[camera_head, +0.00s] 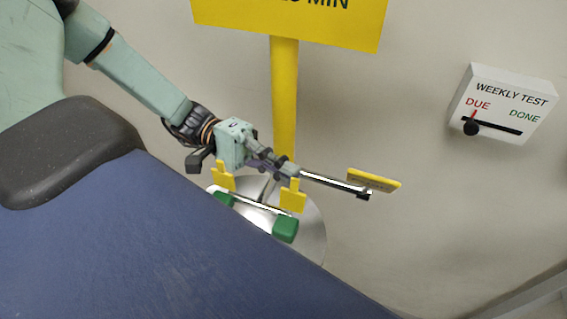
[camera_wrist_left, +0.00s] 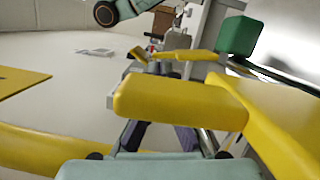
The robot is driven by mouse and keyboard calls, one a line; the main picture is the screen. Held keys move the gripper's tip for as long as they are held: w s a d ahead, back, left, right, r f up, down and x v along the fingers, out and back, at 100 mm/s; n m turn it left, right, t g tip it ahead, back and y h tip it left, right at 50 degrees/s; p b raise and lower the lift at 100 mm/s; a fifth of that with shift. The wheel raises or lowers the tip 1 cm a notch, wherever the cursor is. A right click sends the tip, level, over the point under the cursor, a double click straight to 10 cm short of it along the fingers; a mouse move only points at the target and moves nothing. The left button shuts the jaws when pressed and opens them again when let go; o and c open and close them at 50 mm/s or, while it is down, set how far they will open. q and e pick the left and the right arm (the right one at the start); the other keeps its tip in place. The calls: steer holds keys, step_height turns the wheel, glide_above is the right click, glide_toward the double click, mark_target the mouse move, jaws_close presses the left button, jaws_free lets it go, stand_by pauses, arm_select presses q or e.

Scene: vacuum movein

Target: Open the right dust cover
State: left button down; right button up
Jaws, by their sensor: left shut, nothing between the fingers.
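In the head view, a bar with yellow tabs and green ends lies across a round silver plate (camera_head: 312,228) at the foot of a yellow post. A yellow flap (camera_head: 373,180) sits on the end of a dark rod to the right; I cannot tell surely which part is the right dust cover. My left gripper (camera_head: 287,168) is shut and empty, just above the yellow tab (camera_head: 293,196). Contact is unclear. In the left wrist view, a yellow block (camera_wrist_left: 180,100) partly hides the fingers, and a green block (camera_wrist_left: 237,35) stands beyond. My right gripper is not in view.
The yellow post (camera_head: 284,100) with its sign (camera_head: 290,18) rises behind the gripper. A white WEEKLY TEST panel (camera_head: 505,105) is on the wall at right, its slider at DUE. My blue body fills the lower left. Space right of the flap is clear.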

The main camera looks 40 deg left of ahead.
arm_select(q)
steer(key=m, duration=0.1)
steer(key=s+m+p, duration=0.1)
steer(key=m, duration=0.1)
steer(key=shift+s+d+r+y, duration=0.25)
steer(key=shift+s+r+y, duration=0.1)
steer(key=shift+r+y, duration=0.05)
steer(key=shift+w, duration=0.2)
steer(key=shift+w, duration=0.1)
